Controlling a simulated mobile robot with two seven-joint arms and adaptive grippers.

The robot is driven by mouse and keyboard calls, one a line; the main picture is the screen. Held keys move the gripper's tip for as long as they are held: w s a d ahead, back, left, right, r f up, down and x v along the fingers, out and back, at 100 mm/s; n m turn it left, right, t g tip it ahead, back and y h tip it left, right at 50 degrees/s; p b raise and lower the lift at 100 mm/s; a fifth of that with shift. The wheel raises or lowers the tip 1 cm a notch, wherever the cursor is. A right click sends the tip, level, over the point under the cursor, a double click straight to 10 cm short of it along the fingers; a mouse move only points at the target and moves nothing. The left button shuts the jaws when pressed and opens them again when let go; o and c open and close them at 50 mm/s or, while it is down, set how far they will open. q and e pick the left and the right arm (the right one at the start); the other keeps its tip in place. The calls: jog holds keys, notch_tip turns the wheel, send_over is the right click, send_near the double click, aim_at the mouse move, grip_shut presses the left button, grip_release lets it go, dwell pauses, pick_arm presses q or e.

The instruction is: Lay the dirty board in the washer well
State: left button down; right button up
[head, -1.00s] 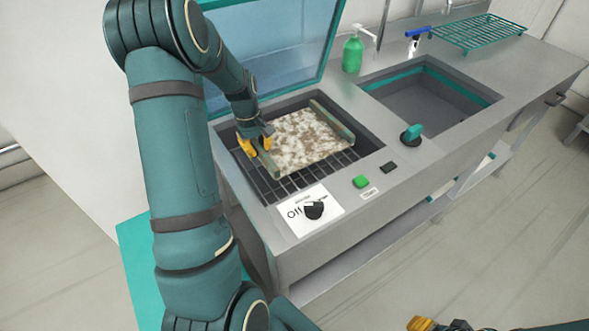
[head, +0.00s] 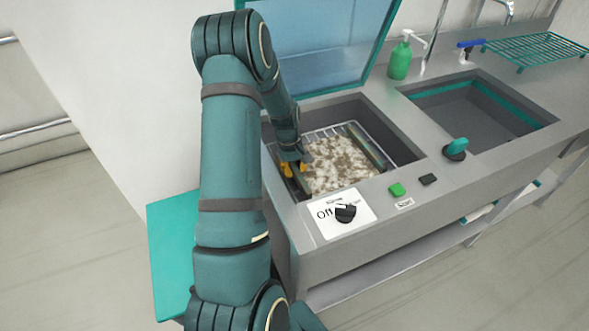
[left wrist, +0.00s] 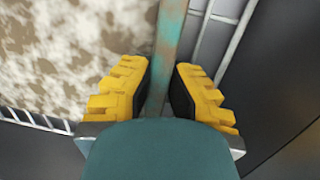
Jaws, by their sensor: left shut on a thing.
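The dirty board (head: 338,163), pale with brown stains and raised green side rails, is inside the washer well (head: 385,128), over the wire rack at its bottom. In the left wrist view, the board's stained surface (left wrist: 65,50) fills the upper left. My left gripper (head: 290,170) is down in the well at the board's left side. Its yellow fingers (left wrist: 160,90) are shut on the board's green rail. Whether the board's underside touches the rack is hidden. My right gripper is not in view.
The washer's glass lid (head: 325,45) stands open behind the well. An Off dial (head: 345,213) and a green button (head: 397,190) are on the front. A sink (head: 475,110), green soap bottle (head: 400,62) and teal drying rack (head: 535,50) lie to the right.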

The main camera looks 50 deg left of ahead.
pick_arm(q)
jog(key=c, duration=1.1)
grip_release()
jog(key=r+p, duration=0.1)
jog(key=r, duration=0.3)
jog(key=a+r, duration=0.1)
jog(key=r, duration=0.3)
jog(key=r+p, duration=0.1)
jog(key=r, duration=0.3)
jog(key=shift+s+a+p, duration=0.3)
